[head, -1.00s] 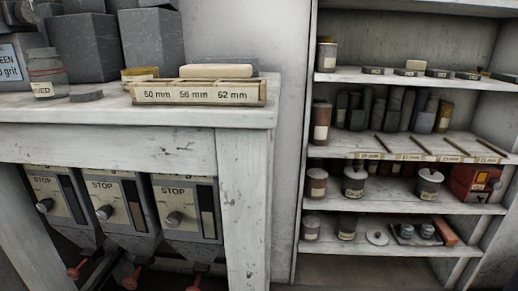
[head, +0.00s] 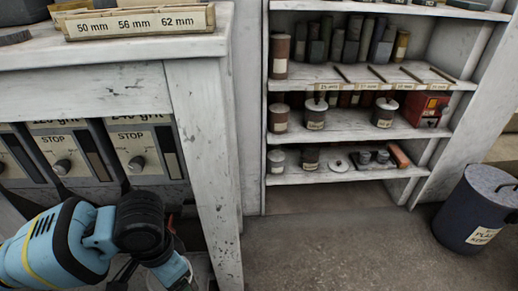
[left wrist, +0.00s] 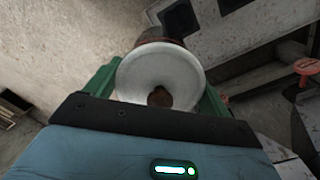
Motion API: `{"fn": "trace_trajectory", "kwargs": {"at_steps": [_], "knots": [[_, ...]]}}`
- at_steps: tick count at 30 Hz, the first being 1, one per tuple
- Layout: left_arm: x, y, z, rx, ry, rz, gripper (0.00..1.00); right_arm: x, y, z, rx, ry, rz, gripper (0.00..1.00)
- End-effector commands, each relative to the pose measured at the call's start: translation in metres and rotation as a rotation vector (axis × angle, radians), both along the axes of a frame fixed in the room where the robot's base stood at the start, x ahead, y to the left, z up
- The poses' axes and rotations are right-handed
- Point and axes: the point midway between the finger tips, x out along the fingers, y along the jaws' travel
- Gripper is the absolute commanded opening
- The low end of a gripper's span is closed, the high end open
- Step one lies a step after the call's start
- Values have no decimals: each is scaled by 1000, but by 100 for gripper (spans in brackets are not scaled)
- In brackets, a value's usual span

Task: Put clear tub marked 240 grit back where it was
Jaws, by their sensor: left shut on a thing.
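My left gripper (left wrist: 158,88) is shut on a round tub, whose pale lid (left wrist: 160,62) with a brown knob fills the space between the green fingers in the left wrist view. A brownish side shows behind the lid. No marking is readable on it, so I cannot confirm 240 grit. A hopper front (head: 137,150) under the bench carries a partly cut label that seems to read 240 grit. My right gripper is not in view.
The white bench leg (head: 205,150) stands right of the hoppers. A shelf unit (head: 350,128) behind holds lidded jars (head: 315,116), rods and a loose lid (head: 338,162). A dark lidded bin (head: 480,212) stands at the right. The floor (head: 350,245) between is clear.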

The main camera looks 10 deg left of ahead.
Motion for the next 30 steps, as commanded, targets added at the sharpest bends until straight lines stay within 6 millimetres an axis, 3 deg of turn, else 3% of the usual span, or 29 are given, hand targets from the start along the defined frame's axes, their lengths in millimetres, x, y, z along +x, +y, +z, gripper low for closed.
{"fn": "trace_trajectory", "kwargs": {"at_steps": [1,6,16,24,30], "knots": [[5,-3,17,-1,-8,56,56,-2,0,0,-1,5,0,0],[9,-9,59,-1,-6,250,56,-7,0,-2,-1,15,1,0],[8,-13,117,-1,-4,512,56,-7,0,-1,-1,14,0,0],[-5,-13,146,-2,-3,521,56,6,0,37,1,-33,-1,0],[-16,-13,171,-1,-4,520,56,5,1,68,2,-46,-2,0]]}}
